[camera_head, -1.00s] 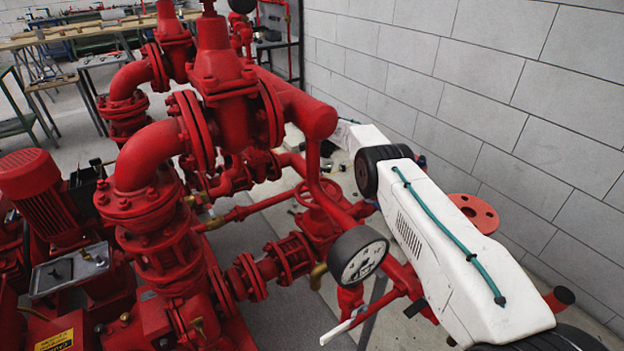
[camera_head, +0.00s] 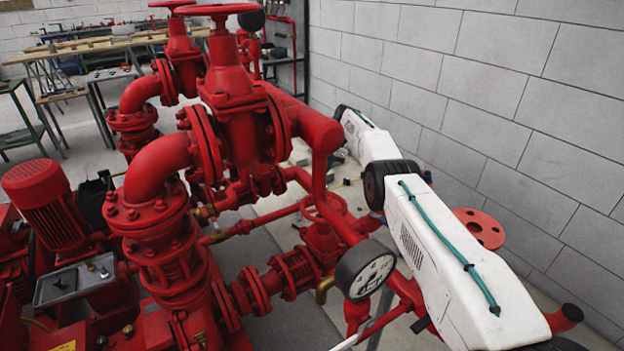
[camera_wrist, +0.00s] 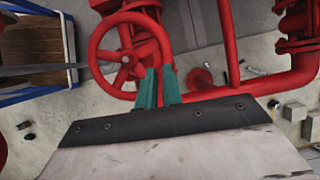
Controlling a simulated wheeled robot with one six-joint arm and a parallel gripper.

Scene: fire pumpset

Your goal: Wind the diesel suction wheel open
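A red spoked handwheel (camera_wrist: 108,78) fills the upper left of the wrist view. My gripper (camera_wrist: 159,70) has two teal fingers, parted by a narrow gap, with the tips over the wheel's lower right rim. I cannot tell whether the rim lies between the fingers or just beyond them. In the head view my gripper is hidden. A red handwheel (camera_head: 326,205) low behind the pipes there is partly covered; I cannot tell whether it is the same wheel. Two more red handwheels, the nearer (camera_head: 215,9) and the farther (camera_head: 171,4), top the upright valves.
A thick red pipe (camera_head: 318,130) and a pressure gauge (camera_head: 365,270) stand close left of my white arm. A block wall (camera_head: 480,90) runs along the right. In the wrist view a red pipe (camera_wrist: 230,92) passes right of the fingers, and small blocks (camera_wrist: 295,110) lie on the floor.

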